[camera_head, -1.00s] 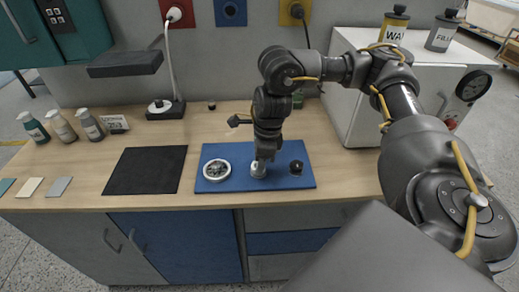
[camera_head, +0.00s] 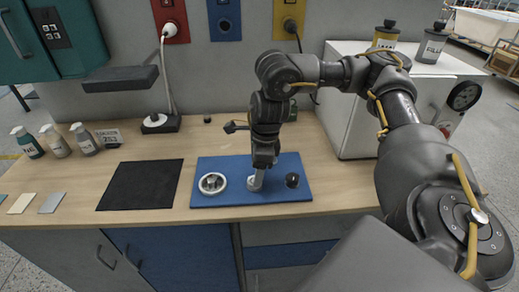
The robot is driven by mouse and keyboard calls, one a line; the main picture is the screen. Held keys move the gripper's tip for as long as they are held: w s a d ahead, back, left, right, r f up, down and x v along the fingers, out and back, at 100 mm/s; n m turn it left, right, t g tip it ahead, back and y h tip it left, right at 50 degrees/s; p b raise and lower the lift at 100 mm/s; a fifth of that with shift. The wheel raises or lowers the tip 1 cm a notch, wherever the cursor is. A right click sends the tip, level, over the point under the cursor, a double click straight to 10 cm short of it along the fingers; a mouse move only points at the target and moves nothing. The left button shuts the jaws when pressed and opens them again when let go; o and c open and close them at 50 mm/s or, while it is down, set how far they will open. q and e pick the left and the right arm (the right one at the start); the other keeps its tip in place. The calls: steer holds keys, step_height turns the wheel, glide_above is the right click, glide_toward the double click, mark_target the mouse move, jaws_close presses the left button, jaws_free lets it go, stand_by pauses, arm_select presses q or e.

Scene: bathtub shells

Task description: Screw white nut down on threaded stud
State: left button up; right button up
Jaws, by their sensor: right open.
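A white piece (camera_head: 255,183), which looks like the nut on its stud, stands on the blue mat (camera_head: 232,165) near its middle. Its threads and the stud are too small to make out. My right gripper (camera_head: 261,166) points down just above the white piece, its jaws open. Whether the fingertips touch or surround it I cannot tell. My left gripper is not in view.
A white ring-shaped part (camera_head: 213,184) lies left on the mat and a black knob (camera_head: 292,180) right. A black pad (camera_head: 142,185) lies farther left. A white cabinet (camera_head: 355,110) stands to the right behind my arm. Several bottles (camera_head: 55,140) stand far left.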

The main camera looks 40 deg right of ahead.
step_height(320, 180, up, 8)
steer(key=p, duration=0.1)
steer(key=shift+s+d, duration=0.35)
steer(key=shift+d, duration=0.1)
